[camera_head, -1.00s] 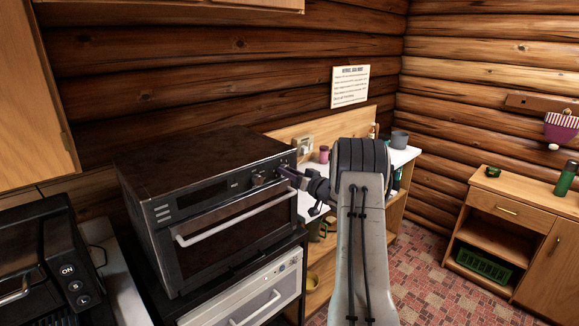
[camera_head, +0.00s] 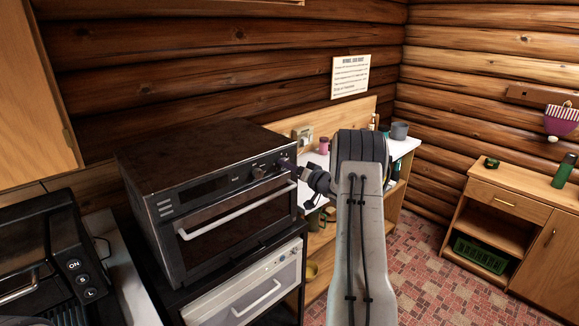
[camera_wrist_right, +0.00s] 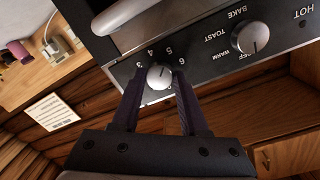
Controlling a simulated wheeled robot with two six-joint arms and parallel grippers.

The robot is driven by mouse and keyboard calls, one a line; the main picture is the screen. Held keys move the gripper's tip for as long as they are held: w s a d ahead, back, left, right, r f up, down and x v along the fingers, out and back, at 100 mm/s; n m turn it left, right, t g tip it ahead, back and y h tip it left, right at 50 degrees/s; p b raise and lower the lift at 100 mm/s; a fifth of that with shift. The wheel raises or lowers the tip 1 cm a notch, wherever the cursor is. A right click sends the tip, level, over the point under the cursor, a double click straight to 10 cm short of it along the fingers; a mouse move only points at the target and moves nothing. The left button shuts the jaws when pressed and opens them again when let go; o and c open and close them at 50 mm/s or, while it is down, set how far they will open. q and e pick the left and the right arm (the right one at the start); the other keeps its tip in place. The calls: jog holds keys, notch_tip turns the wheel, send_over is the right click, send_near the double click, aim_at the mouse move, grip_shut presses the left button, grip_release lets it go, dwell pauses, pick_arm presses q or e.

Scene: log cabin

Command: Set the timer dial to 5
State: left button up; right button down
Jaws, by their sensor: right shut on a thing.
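The timer dial (camera_wrist_right: 159,76) is a small round silver knob on the dark front panel of the toaster oven (camera_head: 205,160). In the right wrist view, the numbers 3, 4, 5 and 6 show around it, and the panel appears upside down. My right gripper (camera_wrist_right: 159,84) has one dark finger on each side of the dial and is shut on it. I cannot clearly tell which number its mark points to. In the head view, my right gripper (camera_head: 288,166) reaches the right end of the oven panel and hides the dial. My left gripper is not in view.
A second knob (camera_wrist_right: 250,38), marked BAKE, TOAST and WARM, sits beside the dial. The oven's white handle (camera_head: 238,211) sticks out below the panel. A white appliance (camera_head: 245,290) stands beneath, and a black machine (camera_head: 45,255) is at left.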

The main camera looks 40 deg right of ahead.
jog(key=shift+c, duration=2.1)
grip_release()
jog(key=shift+f, duration=0.1)
jog(key=shift+s, duration=0.35)
jog(key=s+b, duration=0.4)
jog(key=s, duration=0.6)
jog(key=shift+d+r, duration=0.2)
jog(key=shift+w, duration=0.15)
